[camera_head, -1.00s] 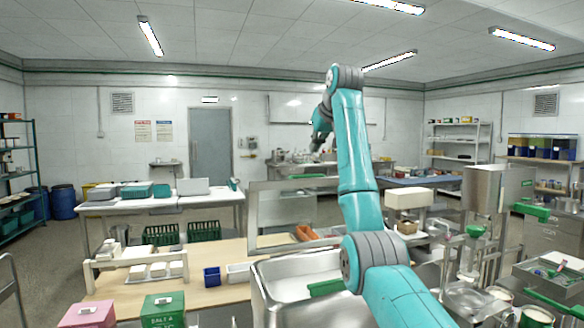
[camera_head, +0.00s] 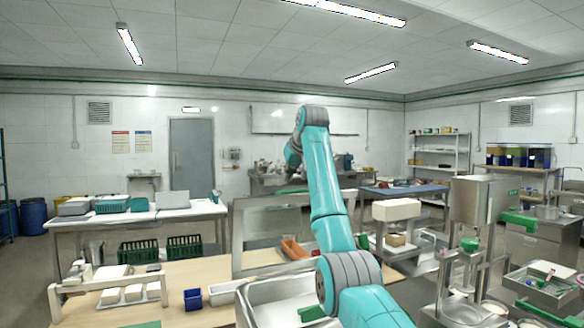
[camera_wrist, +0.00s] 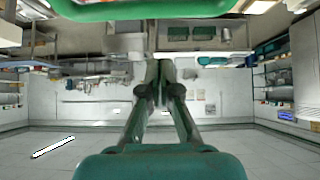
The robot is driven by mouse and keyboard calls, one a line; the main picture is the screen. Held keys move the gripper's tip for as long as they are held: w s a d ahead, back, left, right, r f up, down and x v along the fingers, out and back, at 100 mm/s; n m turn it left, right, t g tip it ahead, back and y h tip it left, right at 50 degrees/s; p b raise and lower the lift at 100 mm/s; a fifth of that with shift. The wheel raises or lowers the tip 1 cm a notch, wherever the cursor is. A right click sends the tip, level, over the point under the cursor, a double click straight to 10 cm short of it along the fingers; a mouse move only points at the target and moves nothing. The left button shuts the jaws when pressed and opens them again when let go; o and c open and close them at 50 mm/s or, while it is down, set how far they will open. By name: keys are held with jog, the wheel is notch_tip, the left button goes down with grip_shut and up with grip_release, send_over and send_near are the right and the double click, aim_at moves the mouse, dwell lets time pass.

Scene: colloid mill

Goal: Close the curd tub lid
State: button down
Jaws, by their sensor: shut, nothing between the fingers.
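A pale, open-topped tub (camera_head: 258,309), which looks like the curd tub, is at the bottom middle of the head view, partly hidden by my arm and cut off by the picture edge. A framed panel (camera_head: 237,240), apparently its lid, stands upright behind the tub's opening. My arm crosses the panel's right part. My gripper (camera_wrist: 163,70) is shut and empty in the wrist view, pointing out into the room. In the head view my wrist is raised above the panel, apart from it, and the fingertips are hard to make out.
A wooden-topped table (camera_head: 185,318) left of the tub carries white blocks and a blue box (camera_head: 192,299). Steel mill equipment (camera_head: 480,205) stands close on the right. A green bar of unclear identity (camera_wrist: 140,10) crosses the top of the wrist view.

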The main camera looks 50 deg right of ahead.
aim_at(292, 191)
jog(key=shift+s+a+f, duration=0.35)
jog(key=shift+s+f, duration=0.2)
jog(key=shift+f, duration=0.15)
jog(key=shift+s+a+f, duration=0.3)
jog(key=shift+s+f, duration=0.2)
jog(key=shift+f, duration=0.2)
